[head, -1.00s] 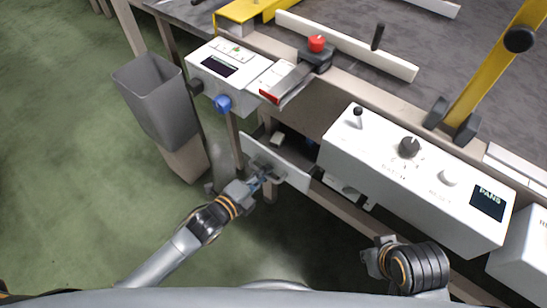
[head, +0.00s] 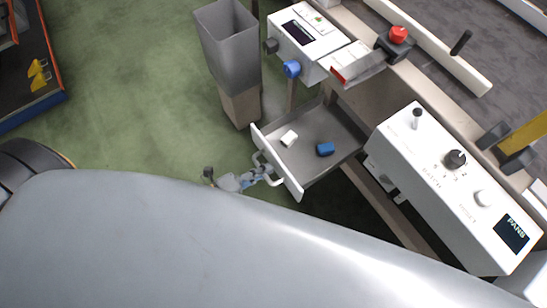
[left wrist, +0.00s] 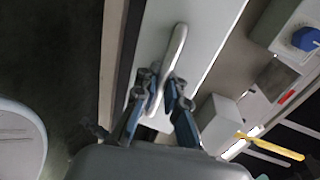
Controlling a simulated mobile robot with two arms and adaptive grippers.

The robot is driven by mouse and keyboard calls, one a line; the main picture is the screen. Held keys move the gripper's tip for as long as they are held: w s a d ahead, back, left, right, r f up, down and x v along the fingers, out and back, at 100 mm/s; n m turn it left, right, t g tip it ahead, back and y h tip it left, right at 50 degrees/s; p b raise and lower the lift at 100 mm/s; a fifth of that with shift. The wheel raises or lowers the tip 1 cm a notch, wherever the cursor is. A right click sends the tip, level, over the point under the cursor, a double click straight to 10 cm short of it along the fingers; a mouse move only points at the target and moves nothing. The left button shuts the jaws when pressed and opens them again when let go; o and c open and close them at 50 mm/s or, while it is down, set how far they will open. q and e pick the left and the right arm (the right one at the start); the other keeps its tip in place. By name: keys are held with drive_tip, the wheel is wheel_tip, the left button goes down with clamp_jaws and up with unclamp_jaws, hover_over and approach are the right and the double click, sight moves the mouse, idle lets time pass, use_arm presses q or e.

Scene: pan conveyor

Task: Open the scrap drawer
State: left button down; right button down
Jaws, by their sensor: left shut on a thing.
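The scrap drawer (head: 335,118) stands pulled out from under the conveyor bench in the head view. Its grey tray shows, with a white block (head: 289,138) and a blue block (head: 325,149) lying inside. Its pale front panel (head: 291,188) carries a bar handle (head: 264,164). My left gripper (head: 268,175) is shut on the handle, in front of the panel. My right gripper is not in view.
A grey bin (head: 228,45) stands left of the drawer. A white control box with a blue knob (head: 291,69) is above it. A larger control box (head: 455,190) with a PANS display is at right.

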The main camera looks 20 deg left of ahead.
use_arm(q)
drive_tip(key=shift+s+a, duration=0.15)
drive_tip(key=shift+r, duration=0.1)
drive_tip(key=c, duration=1.4)
unclamp_jaws()
drive_tip(key=v, duration=1.2)
